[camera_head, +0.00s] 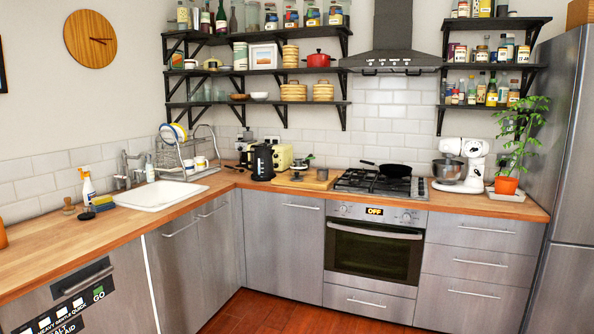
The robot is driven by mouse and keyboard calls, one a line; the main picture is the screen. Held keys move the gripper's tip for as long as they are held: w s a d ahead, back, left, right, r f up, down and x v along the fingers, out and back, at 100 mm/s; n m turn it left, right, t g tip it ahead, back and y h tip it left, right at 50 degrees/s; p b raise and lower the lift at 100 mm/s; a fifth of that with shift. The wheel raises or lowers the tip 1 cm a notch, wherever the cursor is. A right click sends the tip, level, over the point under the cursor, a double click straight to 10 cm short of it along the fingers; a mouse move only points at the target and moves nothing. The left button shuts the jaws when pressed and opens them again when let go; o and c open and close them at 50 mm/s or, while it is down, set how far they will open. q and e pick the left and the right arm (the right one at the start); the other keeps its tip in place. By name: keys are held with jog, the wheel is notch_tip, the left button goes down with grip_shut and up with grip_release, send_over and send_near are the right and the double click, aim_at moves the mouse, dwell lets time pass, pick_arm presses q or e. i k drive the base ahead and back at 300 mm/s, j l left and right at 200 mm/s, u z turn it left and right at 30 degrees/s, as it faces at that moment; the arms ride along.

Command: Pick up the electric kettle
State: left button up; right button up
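The electric kettle (262,163) is black and stands upright on the wooden counter in the back corner. It is between the dish rack and a wooden cutting board. Its handle side is hard to make out at this size. A cream toaster (284,156) stands close behind it on the right. Neither of my grippers is in view, and nothing is touching the kettle.
The wooden counter (136,228) runs along the left wall and the back wall. A white sink (160,195) and dish rack (190,155) are left of the kettle. A cutting board (303,181) and a gas hob (378,184) are right of it. The wooden floor (290,316) in front is clear.

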aim_at(262, 165)
jog(key=u, duration=0.2)
jog(key=i, duration=4.9)
jog(key=l+z, duration=0.1)
jog(key=z, duration=0.15)
